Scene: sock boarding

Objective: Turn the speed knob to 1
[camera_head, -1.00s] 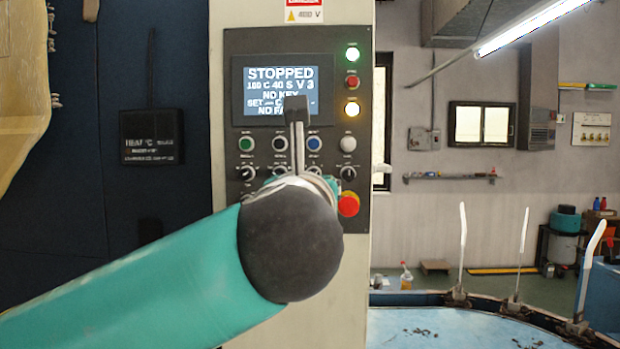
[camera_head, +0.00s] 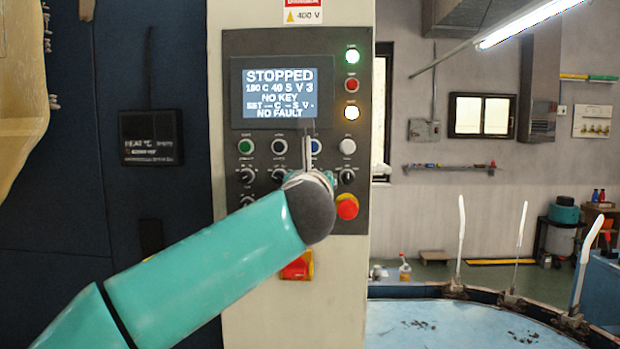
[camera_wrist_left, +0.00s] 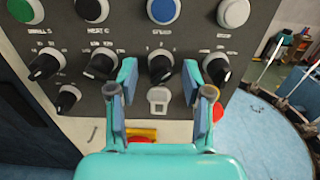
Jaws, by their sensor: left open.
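The speed knob (camera_wrist_left: 160,68) is a black pointer knob below the blue button on the dark control panel (camera_head: 232,215). In the left wrist view it shows between the two fingertips of my left gripper (camera_wrist_left: 159,72), which is open, with a gap visible on each side. I cannot tell its exact setting. In the head view my left gripper (camera_head: 308,152) reaches the panel's lower middle, and its wrist hides the speed knob. The screen (camera_head: 279,90) reads STOPPED, V 3, NO KEY, NO FAULT. My right gripper is not in view.
Other black knobs flank it, one to the left (camera_wrist_left: 101,67) and one to the right (camera_wrist_left: 217,70). A pale key-switch-like piece (camera_wrist_left: 158,98) sits just below. A red emergency button (camera_head: 347,207) is at the panel's lower right. Buttons line the row above.

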